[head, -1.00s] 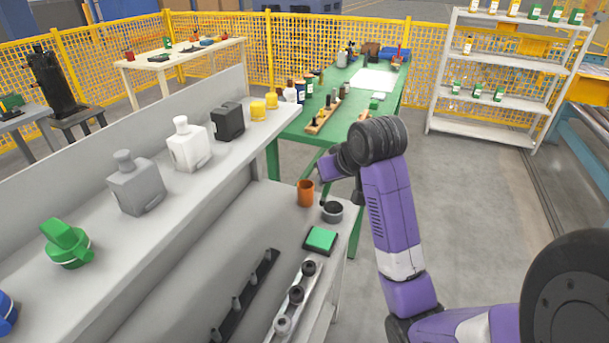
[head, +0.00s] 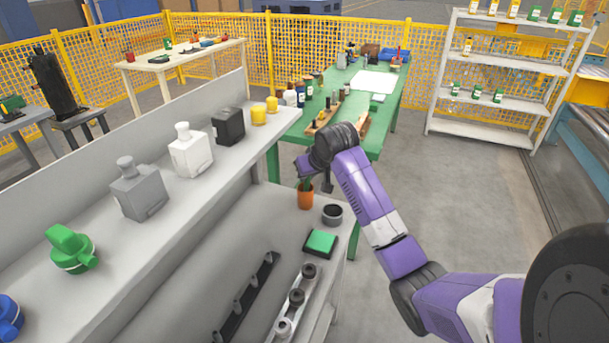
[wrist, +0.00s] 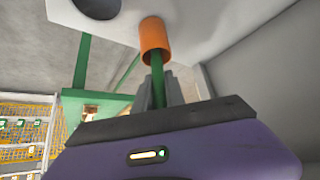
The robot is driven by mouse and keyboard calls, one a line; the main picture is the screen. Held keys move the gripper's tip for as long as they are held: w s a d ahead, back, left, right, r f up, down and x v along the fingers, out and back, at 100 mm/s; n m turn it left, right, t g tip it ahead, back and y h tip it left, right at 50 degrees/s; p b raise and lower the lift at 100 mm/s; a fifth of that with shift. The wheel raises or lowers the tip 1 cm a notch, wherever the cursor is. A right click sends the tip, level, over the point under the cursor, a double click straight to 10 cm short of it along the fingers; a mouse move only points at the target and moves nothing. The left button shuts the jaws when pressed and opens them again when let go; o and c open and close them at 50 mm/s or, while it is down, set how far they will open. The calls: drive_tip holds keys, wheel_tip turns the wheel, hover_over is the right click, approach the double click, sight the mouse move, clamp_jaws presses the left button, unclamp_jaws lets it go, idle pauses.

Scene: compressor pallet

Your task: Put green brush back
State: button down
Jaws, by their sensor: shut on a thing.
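The green brush (wrist: 157,88) shows in the wrist view as a green stick between my gripper's fingers, with its far end inside or in line with the mouth of an orange cup (wrist: 155,42). In the head view the orange cup (head: 306,197) stands on the lower grey shelf, and a bit of green brush (head: 307,184) shows just above its rim. My gripper (wrist: 157,95) is shut on the brush. In the head view my gripper (head: 308,176) is over the cup, its fingers mostly hidden. How deep the brush sits in the cup cannot be told.
A dark round pot (head: 332,213) and a green pad in a black tray (head: 320,242) are close to the cup on the lower shelf. A green table (head: 384,122) stands behind.

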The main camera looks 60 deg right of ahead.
drive_tip(key=shift+w+d+r+g+y+p, duration=0.3)
drive_tip(key=shift+w+d+g+y+p, duration=0.1)
drive_tip(key=shift+w+g+y, duration=0.15)
drive_tip(key=shift+w+d+r+g+y+p, duration=0.3)
drive_tip(key=shift+w+d+g+y+p, duration=0.1)
drive_tip(key=shift+g, duration=0.25)
drive_tip(key=shift+f, duration=1.55)
drive_tip(key=c, duration=1.4)
unclamp_jaws()
drive_tip(key=shift+r, duration=0.1)
drive_tip(key=v, duration=1.2)
drive_tip(key=shift+w+d, duration=0.1)
